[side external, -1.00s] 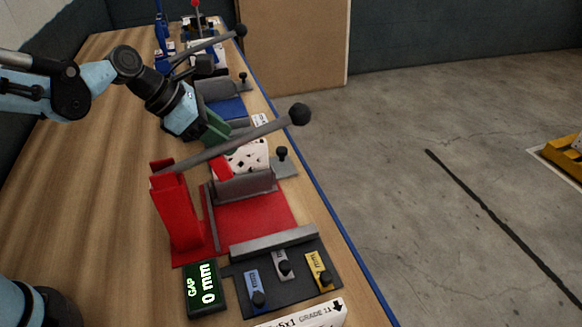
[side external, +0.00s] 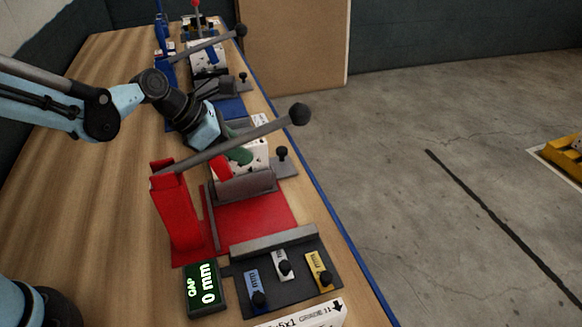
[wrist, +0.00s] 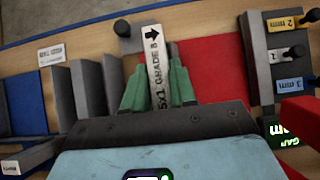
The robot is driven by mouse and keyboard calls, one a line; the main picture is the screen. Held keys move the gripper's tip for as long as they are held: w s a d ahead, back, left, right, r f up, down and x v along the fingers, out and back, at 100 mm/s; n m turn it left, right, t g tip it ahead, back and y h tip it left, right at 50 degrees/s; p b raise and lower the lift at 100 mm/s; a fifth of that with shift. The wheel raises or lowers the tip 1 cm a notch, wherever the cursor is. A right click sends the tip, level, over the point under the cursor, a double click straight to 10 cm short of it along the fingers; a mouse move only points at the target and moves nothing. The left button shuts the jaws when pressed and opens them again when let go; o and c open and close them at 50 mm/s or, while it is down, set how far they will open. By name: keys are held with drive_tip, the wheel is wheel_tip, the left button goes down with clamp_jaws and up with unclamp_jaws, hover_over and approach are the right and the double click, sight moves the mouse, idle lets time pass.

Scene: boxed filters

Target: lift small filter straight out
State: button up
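The small filter (wrist: 156,70) is a narrow white box with an arrow and grade lettering along its edge in the wrist view. In the side external view its white, dark-marked face (side external: 257,158) shows partly behind the lever and the grey rail. My gripper (wrist: 157,75) has two green fingers, one on each side of the filter. They look spread with slight gaps, but whether they touch is hard to tell. In the side external view my gripper (side external: 236,143) is low over the filter, partly hidden by the lever. The filter's lower part is hidden.
A red stand (side external: 178,215) carries a grey lever (side external: 225,147) with a black knob, crossing close to my gripper. A GAP display (side external: 203,287) reads 0 mm. Blue, white and yellow gauges lie on a dark tray (side external: 275,297). Another white box (side external: 310,314) lies at the front.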

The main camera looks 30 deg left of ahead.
clamp_jaws()
